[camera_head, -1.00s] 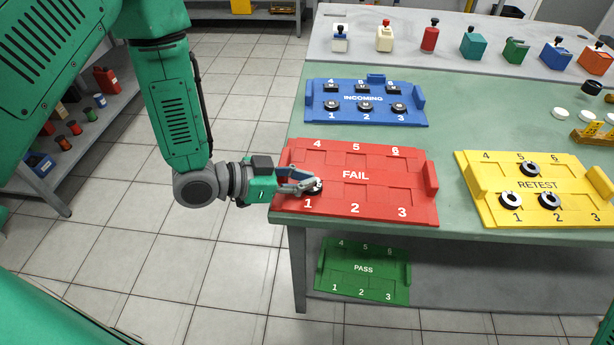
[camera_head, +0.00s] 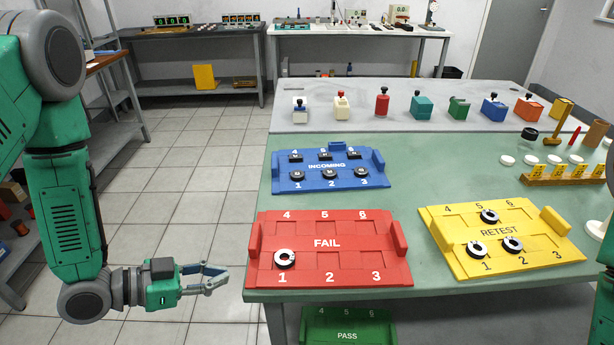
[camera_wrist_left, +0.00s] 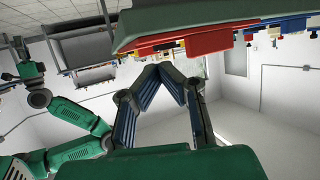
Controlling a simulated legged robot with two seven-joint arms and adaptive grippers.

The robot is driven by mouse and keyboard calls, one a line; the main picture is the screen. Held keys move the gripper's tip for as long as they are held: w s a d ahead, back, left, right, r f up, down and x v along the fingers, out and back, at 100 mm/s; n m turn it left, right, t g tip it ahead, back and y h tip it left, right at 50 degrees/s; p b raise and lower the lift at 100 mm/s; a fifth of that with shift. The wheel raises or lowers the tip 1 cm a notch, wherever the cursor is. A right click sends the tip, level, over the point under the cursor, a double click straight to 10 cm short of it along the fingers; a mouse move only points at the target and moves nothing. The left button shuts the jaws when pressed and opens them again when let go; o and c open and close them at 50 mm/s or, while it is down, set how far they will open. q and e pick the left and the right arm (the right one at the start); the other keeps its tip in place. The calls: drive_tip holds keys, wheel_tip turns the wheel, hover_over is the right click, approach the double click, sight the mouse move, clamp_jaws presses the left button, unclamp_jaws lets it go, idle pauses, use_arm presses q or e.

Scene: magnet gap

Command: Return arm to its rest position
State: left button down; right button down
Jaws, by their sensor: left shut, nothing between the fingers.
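My left gripper (camera_head: 222,277) is in the head view, left of the red FAIL tray (camera_head: 327,283) and clear of the table's left edge. It is shut and empty. In the left wrist view its fingertips (camera_wrist_left: 160,68) meet, with nothing between them. A ring-shaped part (camera_head: 285,258) lies in slot 1 of the FAIL tray, apart from the gripper. My right gripper is not in view; only a bit of green arm shows at the right edge of the head view.
The green table (camera_head: 415,178) holds the blue INCOMING tray (camera_head: 376,160) and yellow RETEST tray (camera_head: 553,219), each with several parts. A green PASS tray (camera_head: 380,330) is below the tabletop. Open tiled floor (camera_head: 175,215) lies left of the table.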

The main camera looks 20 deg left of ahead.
use_arm(q)
drive_tip(key=s+f+n+g+y, duration=0.4)
drive_tip(key=s+f+n+y, duration=0.15)
drive_tip(key=f, duration=0.55)
drive_tip(key=s+a+f+n+g+y, duration=0.1)
drive_tip(key=s+f+n+g+y, duration=0.1)
drive_tip(key=s, duration=0.4)
drive_tip(key=s+a+f+n+g+y, duration=0.1)
drive_tip(key=s+f+g+y, duration=0.1)
drive_tip(key=s, duration=0.4)
drive_tip(key=shift+a+f+n+g+y, duration=0.2)
drive_tip(key=shift+n+g+y, duration=0.15)
drive_tip(key=shift+y, duration=0.2)
drive_tip(key=shift+s, duration=0.1)
drive_tip(key=shift+d, duration=0.15)
